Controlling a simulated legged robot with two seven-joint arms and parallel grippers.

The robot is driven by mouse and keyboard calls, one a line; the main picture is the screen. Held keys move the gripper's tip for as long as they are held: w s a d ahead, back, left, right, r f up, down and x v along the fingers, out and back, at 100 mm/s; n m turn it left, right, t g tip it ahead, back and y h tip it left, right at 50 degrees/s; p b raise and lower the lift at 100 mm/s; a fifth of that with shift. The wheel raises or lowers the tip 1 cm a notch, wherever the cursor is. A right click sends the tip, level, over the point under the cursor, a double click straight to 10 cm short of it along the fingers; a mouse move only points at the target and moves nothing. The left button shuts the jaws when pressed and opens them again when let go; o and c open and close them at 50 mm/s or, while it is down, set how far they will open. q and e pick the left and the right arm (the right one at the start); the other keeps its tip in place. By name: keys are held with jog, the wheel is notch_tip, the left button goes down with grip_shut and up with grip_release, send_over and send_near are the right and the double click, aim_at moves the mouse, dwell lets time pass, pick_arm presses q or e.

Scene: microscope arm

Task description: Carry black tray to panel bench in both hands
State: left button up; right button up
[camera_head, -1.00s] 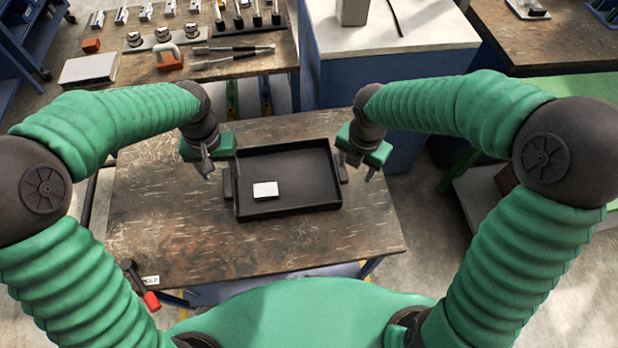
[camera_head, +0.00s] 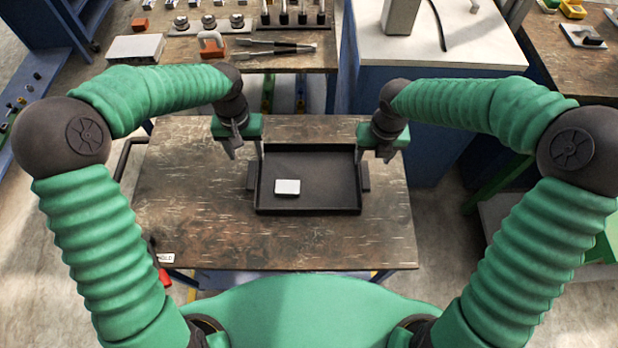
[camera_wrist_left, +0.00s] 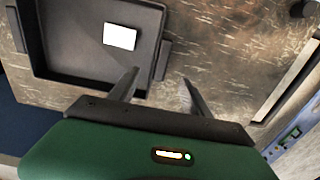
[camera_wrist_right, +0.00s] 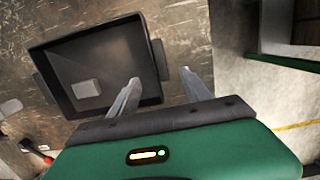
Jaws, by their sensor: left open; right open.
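The black tray (camera_head: 325,190) lies flat on the worn wooden table, with a side handle at its left (camera_head: 251,176) and right (camera_head: 366,177). A small white block (camera_head: 287,187) rests inside it, left of centre. My left gripper (camera_head: 247,150) is open and empty above the tray's far left corner. My right gripper (camera_head: 373,152) is open and empty above the far right corner. In the left wrist view the tray (camera_wrist_left: 75,68) and its handle are beyond the fingers (camera_wrist_left: 155,88). In the right wrist view the tray (camera_wrist_right: 110,60) is beyond the fingers (camera_wrist_right: 160,85).
The wooden table (camera_head: 190,200) has bare room left of the tray. Behind stands a bench (camera_head: 290,60) with tools and an orange-based part. A white-topped blue cabinet (camera_head: 440,45) is behind right, and another wooden bench (camera_head: 570,65) is further right.

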aim_at(252, 173)
pick_arm(q)
jog(key=f, duration=1.1)
jog(key=shift+a+f, duration=0.2)
pick_arm(e)
jog(key=f, duration=0.3)
jog(key=w+f, duration=0.1)
jog(key=f, duration=0.7)
jog(key=shift+w+a+f, duration=0.15)
jog(key=shift+w+a, duration=0.1)
pick_arm(q)
jog(key=shift+w+d+f, duration=0.1)
jog(key=shift+f, duration=0.55)
pick_arm(e)
jog(key=shift+w+d+f, duration=0.1)
jog(key=shift+d+f, duration=0.05)
jog(key=shift+f, duration=0.5)
pick_arm(q)
grip_shut()
pick_arm(e)
grip_shut()
jog(key=shift+r, duration=0.1)
